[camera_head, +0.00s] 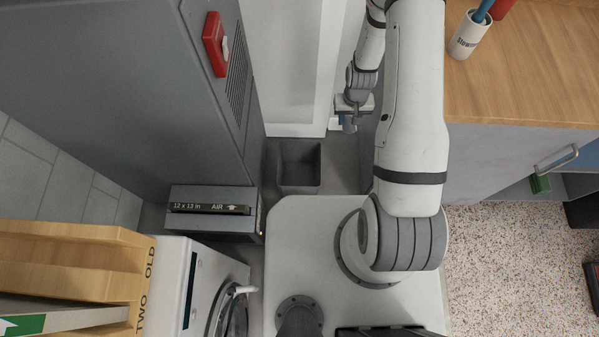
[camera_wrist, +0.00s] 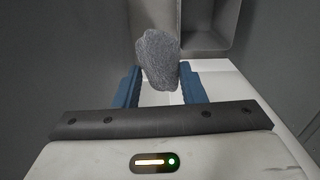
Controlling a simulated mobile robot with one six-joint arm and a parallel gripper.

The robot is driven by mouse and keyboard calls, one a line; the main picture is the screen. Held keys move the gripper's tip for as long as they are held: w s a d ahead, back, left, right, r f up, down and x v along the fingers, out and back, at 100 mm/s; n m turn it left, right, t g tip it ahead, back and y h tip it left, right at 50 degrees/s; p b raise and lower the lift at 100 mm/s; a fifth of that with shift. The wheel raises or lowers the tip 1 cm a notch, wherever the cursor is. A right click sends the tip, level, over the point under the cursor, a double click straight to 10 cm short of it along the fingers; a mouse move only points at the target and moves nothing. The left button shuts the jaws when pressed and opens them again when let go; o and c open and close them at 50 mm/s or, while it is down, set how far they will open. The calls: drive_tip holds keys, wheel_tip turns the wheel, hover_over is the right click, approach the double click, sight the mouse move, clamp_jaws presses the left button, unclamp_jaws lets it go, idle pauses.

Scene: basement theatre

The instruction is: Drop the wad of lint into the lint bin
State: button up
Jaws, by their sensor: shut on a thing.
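The wad of lint (camera_wrist: 157,60) is a grey, fuzzy oval lump. In the wrist view it sits between the two blue fingers of my gripper (camera_wrist: 160,85), which is shut on it. In the head view my gripper (camera_head: 348,124) hangs right of and beyond the bin, beside the white upright; the lint cannot be made out there. A dark grey, open-topped square bin (camera_head: 299,187), apparently the lint bin, stands on the floor and looks empty. Part of the bin (camera_wrist: 208,50) also shows at the top of the wrist view, beyond the lint.
A tall grey cabinet (camera_head: 150,80) stands left of the bin, with a grey air-filter box (camera_head: 212,222) near its foot. A white front-loading machine (camera_head: 178,285) is at lower left. A wooden-topped counter (camera_head: 530,70) with a cup (camera_head: 468,36) stands to the right.

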drive_tip(key=shift+w+f, duration=0.1)
drive_tip(key=shift+f, duration=0.15)
drive_tip(key=w+a+f+m+b, duration=0.1)
drive_tip(key=a+f+m+b, duration=0.2)
drive_tip(key=f+b, duration=1.4)
drive_tip(key=w+a+f+m+b, duration=0.1)
drive_tip(key=a+f+m+b, duration=0.2)
drive_tip(key=a+f+b, duration=0.7)
wheel_tip(320, 180, down, 7)
drive_tip(key=b, duration=0.7)
drive_tip(key=shift+w+a, duration=0.15)
drive_tip(key=shift+w, duration=0.05)
drive_tip(key=o, duration=1)
